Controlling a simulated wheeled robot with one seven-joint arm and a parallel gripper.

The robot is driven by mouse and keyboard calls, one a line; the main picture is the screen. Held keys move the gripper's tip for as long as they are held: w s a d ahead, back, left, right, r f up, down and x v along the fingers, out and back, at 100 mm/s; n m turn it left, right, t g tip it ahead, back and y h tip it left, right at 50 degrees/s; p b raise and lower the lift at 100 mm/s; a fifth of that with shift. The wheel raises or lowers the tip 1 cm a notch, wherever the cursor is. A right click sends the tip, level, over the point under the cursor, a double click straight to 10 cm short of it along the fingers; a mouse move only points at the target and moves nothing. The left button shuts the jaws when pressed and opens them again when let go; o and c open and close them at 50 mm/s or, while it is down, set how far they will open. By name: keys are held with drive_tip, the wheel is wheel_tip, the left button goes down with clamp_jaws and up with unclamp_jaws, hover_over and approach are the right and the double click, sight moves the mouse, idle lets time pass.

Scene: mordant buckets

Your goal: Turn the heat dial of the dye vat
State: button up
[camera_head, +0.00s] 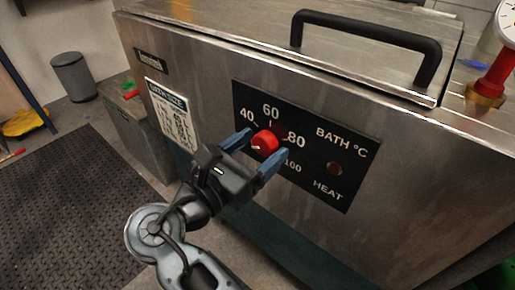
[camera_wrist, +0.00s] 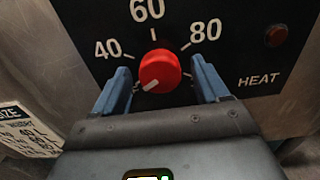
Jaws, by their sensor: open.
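The dye vat (camera_head: 200,60) is a large steel box with a black control panel (camera_head: 350,150) on its front. The red heat dial (camera_head: 265,142) sits on that panel, with marks for 40, 60, 80 and 100 around it. In the wrist view the dial (camera_wrist: 160,71) shows a pale pointer line toward the lower left, below the 40 mark. My gripper (camera_head: 257,148) is open, with one blue finger on each side of the dial. In the wrist view the fingers of my gripper (camera_wrist: 164,82) straddle the dial with gaps showing on both sides.
A dark heat lamp (camera_head: 335,168) is right of the dial. A black lid handle (camera_head: 370,40) is on top of the vat. A red valve with a gauge (camera_head: 495,75) stands at the right. A grey bin (camera_head: 73,78) and black mat (camera_head: 70,190) are at left.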

drive_tip(key=c, duration=1.1)
drive_tip(key=shift+o, duration=0.2)
